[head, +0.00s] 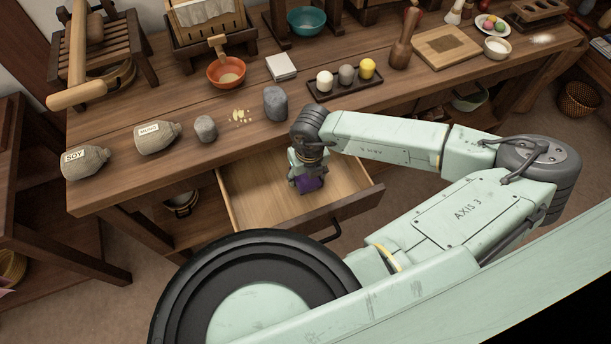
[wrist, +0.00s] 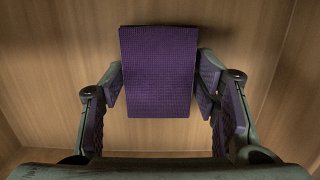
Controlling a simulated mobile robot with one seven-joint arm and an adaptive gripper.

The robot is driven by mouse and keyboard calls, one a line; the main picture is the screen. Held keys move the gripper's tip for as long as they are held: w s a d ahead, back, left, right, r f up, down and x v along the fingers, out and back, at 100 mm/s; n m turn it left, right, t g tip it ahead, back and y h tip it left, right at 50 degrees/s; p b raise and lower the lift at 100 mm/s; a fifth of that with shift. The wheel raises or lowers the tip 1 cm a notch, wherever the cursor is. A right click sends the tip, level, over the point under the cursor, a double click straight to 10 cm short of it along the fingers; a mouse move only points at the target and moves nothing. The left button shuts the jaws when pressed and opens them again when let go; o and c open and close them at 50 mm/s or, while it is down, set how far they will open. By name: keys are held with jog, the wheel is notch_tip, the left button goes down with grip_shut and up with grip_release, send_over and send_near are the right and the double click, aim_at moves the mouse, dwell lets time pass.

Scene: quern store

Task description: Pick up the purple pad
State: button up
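The purple pad (wrist: 158,72) is a flat, ribbed, roughly rectangular piece. In the wrist view it fills the space between the two fingertips of my gripper (wrist: 160,85), with a fingertip close along each side edge. I cannot tell whether both fingertips press on it. In the head view my gripper (head: 306,172) points down into the open drawer (head: 257,203), and the pad (head: 311,184) shows as a small purple patch below it. My gripper hides part of the pad there. Whether the pad rests on the drawer floor is unclear.
The drawer's front wall (head: 350,208) and sides surround my gripper; its visible floor is otherwise bare.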

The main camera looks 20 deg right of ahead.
aim_at(306, 176)
jog(key=shift+a+f, duration=0.1)
jog(key=shift+a, duration=0.05)
jog(key=c, duration=0.5)
jog(key=shift+s, duration=0.1)
jog(key=shift+r+p, duration=0.3)
jog(key=shift+p, duration=0.2)
jog(key=shift+r, duration=0.2)
notch_tip(306, 176, up, 10)
jog(key=shift+f+b, duration=0.2)
jog(key=shift+b, duration=0.8)
jog(key=shift+c, duration=0.2)
